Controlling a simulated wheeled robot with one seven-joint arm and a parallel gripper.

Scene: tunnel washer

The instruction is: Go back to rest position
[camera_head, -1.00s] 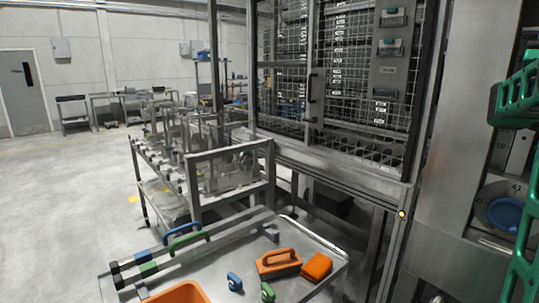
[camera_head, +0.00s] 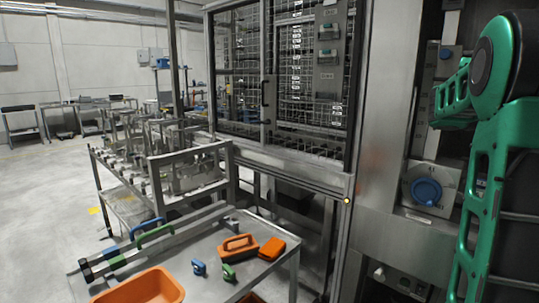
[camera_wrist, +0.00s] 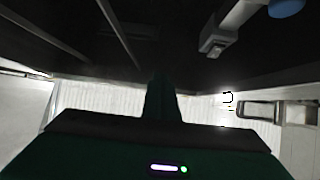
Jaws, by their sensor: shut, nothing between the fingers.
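My green arm stands at the right edge of the head view, bent at a large round joint, in front of the machine's right side. My gripper is outside the head view. In the wrist view, my gripper (camera_wrist: 162,95) shows as a dark green body with a narrow dark finger shape in the middle. It is shut and empty, with nothing held. A blue knob (camera_wrist: 286,7) shows at the wrist view's top right corner.
A steel machine with a mesh-windowed door (camera_head: 238,75) stands in the middle. A blue dial (camera_head: 426,192) is on its right panel, close to my arm. A metal tray table (camera_head: 215,262) holds an orange bin (camera_head: 140,288) and brushes. Open floor (camera_head: 40,215) lies left.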

